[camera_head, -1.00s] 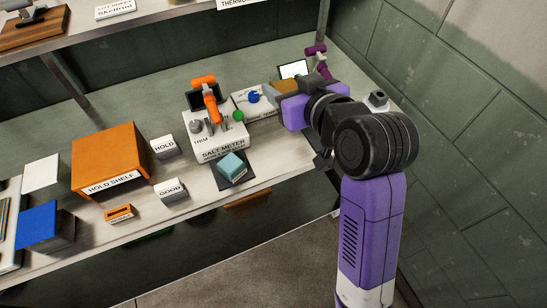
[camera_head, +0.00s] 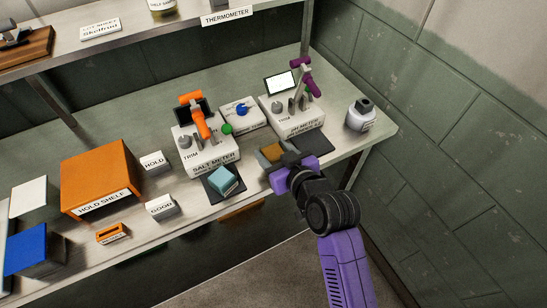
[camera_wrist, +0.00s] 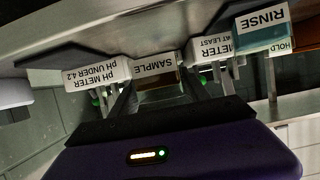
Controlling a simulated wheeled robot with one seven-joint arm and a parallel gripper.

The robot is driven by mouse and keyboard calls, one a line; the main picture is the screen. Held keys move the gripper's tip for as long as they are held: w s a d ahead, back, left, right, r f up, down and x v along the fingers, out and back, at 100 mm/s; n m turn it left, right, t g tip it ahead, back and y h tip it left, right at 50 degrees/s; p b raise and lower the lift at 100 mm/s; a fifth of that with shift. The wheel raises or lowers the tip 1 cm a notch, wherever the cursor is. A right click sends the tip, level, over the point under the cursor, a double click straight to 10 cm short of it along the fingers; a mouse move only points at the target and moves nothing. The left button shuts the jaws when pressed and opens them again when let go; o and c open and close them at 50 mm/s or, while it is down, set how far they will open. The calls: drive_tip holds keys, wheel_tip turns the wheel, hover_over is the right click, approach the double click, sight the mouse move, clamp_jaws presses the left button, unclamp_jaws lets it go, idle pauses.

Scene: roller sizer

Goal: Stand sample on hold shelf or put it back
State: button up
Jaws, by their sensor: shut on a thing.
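The sample, a block with a brown-yellow top (camera_head: 272,152), is in my gripper (camera_head: 282,158) at the bench's front edge, between the teal rinse block and the pH meter. In the wrist view, its SAMPLE label (camera_wrist: 155,66) appears upside down between my fingers (camera_wrist: 158,92). My gripper is shut on it; I cannot tell whether the block touches the bench. The orange hold shelf (camera_head: 92,167), a box with a HOLD SHELF label, stands well to the left, apart from my gripper.
The salt meter (camera_head: 207,152) and pH meter (camera_head: 297,124) stand behind. The teal rinse block (camera_head: 224,179) sits on a dark pad.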

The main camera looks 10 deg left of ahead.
drive_tip(key=shift+f, duration=1.5)
drive_tip(key=shift+f, duration=0.15)
drive_tip(key=o, duration=1.6)
drive_tip(key=shift+o, duration=0.2)
drive_tip(key=shift+r, duration=0.25)
drive_tip(key=v, duration=1.2)
drive_tip(key=shift+b, duration=0.45)
